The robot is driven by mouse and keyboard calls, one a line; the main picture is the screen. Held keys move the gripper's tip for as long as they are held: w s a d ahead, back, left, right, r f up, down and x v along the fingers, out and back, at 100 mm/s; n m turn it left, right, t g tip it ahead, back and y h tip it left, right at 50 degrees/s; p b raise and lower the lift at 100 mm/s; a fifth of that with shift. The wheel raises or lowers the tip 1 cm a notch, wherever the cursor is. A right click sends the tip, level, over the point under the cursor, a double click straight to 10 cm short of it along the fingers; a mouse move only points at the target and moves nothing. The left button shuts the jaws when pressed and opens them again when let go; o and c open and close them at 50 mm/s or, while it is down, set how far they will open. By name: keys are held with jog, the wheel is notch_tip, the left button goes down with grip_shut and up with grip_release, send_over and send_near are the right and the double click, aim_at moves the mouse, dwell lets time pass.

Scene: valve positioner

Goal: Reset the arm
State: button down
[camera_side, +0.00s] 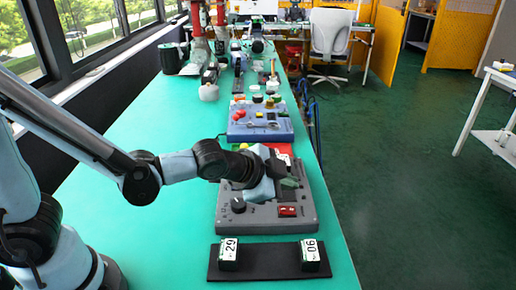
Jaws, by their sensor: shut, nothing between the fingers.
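My gripper (289,183) is over the grey control box (262,224) on the green bench, with my arm reaching in from the left. The fingers are small and dark in this view, and they look shut with nothing held between them. The box has a black knob (238,205) at its front left and a red switch (287,211) at its front right. My wrist and gripper hide the middle and back of the box top. I cannot tell whether the fingertips touch the box.
A blue box (260,129) and more equipment stand behind. The green bench (165,240) is clear at front left.

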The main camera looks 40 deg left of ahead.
jog(key=shift+r, duration=0.5)
jog(key=shift+s+a, duration=0.1)
jog(key=shift+a, duration=0.05)
jog(key=s+a+r+n+g+y, duration=0.2)
jog(key=s+a+n+g, duration=0.1)
jog(key=s+a+n, duration=0.7)
jog(key=shift+s+a+r, duration=0.2)
jog(key=shift+s+a, duration=0.15)
jog(key=shift+a, duration=1.65)
